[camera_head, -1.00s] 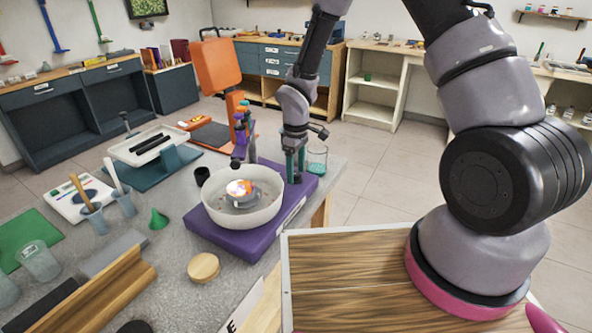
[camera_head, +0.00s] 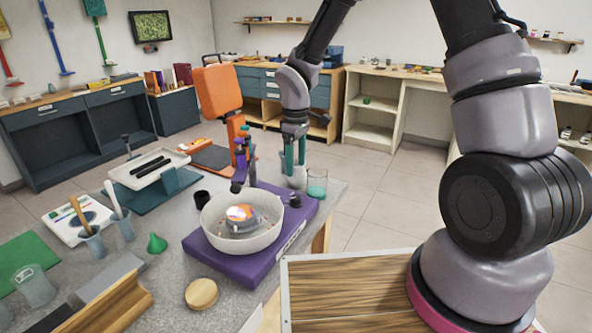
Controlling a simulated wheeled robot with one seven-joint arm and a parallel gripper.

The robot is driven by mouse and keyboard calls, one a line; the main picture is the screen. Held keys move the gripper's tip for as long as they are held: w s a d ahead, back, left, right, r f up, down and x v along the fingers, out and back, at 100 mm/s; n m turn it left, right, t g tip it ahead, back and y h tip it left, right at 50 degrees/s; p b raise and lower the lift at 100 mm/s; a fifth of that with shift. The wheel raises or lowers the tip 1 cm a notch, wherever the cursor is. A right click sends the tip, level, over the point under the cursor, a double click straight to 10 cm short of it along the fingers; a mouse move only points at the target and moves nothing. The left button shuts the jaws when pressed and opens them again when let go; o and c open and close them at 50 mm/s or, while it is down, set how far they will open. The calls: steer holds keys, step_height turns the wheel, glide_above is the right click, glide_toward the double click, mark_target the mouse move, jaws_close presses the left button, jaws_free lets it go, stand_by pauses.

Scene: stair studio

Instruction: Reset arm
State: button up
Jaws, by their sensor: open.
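My gripper (camera_head: 294,172) hangs from my arm with its teal-tipped fingers pointing down, open, with no object visible between them. It is in the air near the back right of the purple device (camera_head: 260,262). A white round bowl (camera_head: 213,224) sits on that purple base, with a small shiny, colourful piece (camera_head: 241,214) at its middle. A pale cup-like shape stands behind the fingertips; its exact distance from them cannot be told.
An orange upright device (camera_head: 217,92) is behind the bowl. A cork disc (camera_head: 201,294), a green funnel (camera_head: 157,243) and a white tray (camera_head: 149,168) are on the grey table. Open floor lies beyond.

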steer(key=s+d+r+m+t, duration=0.2)
steer(key=d+r+m, duration=0.3)
steer(key=r, duration=0.5)
steer(key=s+d+r+m+t, duration=0.1)
steer(key=s+d+r+m, duration=0.1)
steer(key=d+r, duration=0.6)
steer(key=s+d+r+m+t+y, duration=0.1)
steer(key=s+d+r+m+t, duration=0.1)
steer(key=s+r, duration=0.4)
steer(key=s+d+r+m+t+y, duration=0.1)
steer(key=s+d+r+m+t, duration=0.1)
steer(key=s+d+r+m, duration=0.2)
steer(key=s+r+m, duration=0.2)
steer(key=s+r, duration=0.1)
steer(key=s, duration=0.1)
steer(key=shift+s+d+r+m, duration=0.15)
steer(key=shift+s+d+m, duration=0.1)
steer(key=shift+d+m, duration=0.05)
steer(key=shift+c, duration=0.3)
